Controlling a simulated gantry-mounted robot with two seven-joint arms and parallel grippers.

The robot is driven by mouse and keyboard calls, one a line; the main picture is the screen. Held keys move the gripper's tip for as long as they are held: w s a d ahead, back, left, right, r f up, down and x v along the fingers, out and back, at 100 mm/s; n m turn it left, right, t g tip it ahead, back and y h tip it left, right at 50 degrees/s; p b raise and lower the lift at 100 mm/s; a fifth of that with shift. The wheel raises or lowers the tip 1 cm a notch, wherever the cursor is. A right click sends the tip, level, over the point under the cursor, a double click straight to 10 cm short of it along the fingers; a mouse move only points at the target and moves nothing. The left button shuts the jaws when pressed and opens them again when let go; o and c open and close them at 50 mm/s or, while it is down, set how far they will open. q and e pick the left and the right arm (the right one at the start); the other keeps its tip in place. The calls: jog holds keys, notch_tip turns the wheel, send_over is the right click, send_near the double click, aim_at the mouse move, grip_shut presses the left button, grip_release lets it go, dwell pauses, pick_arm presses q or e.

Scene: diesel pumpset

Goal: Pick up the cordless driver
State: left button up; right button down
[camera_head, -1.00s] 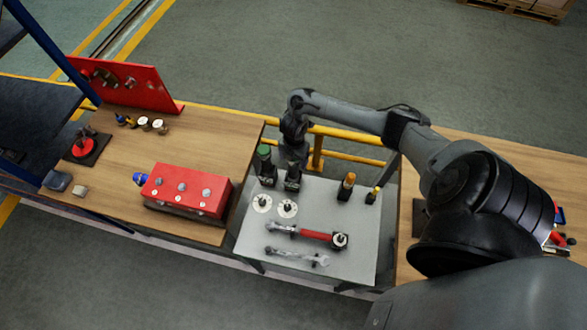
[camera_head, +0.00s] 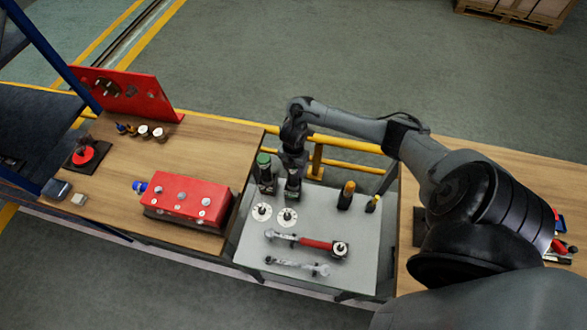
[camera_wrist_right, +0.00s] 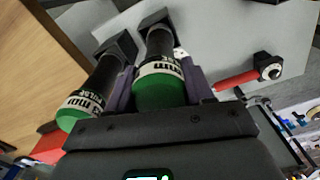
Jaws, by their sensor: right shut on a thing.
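Two dark drivers with green ends and white label bands stand upright side by side on the grey table. My right gripper (camera_head: 293,168) is around the right-hand driver (camera_head: 292,187), coming from above. In the right wrist view, this driver's green end and label (camera_wrist_right: 160,80) sit between the two fingers, which are shut on it. Its dark foot shows at or just above the table; I cannot tell if it is clear of it. The other driver (camera_head: 265,180) stands close on the left, also in the right wrist view (camera_wrist_right: 90,95), outside the fingers. My left gripper is not in view.
On the grey table (camera_head: 352,262) lie two white discs (camera_head: 287,217), a red-handled tool (camera_head: 318,244) and a wrench (camera_head: 298,266). Orange-topped (camera_head: 346,195) and yellow-topped (camera_head: 373,203) tools stand right. A red box (camera_head: 188,196) sits on the left wooden bench. A yellow rail (camera_head: 345,143) runs behind.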

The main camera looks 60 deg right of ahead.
notch_tip(320, 180, up, 18)
jog(key=p, duration=0.5)
jog(key=shift+f+p, duration=0.2)
jog(key=shift+p, duration=0.2)
jog(key=c, duration=0.9)
grip_release()
jog(key=shift+c, duration=0.2)
grip_shut()
jog(key=shift+d+f, duration=0.1)
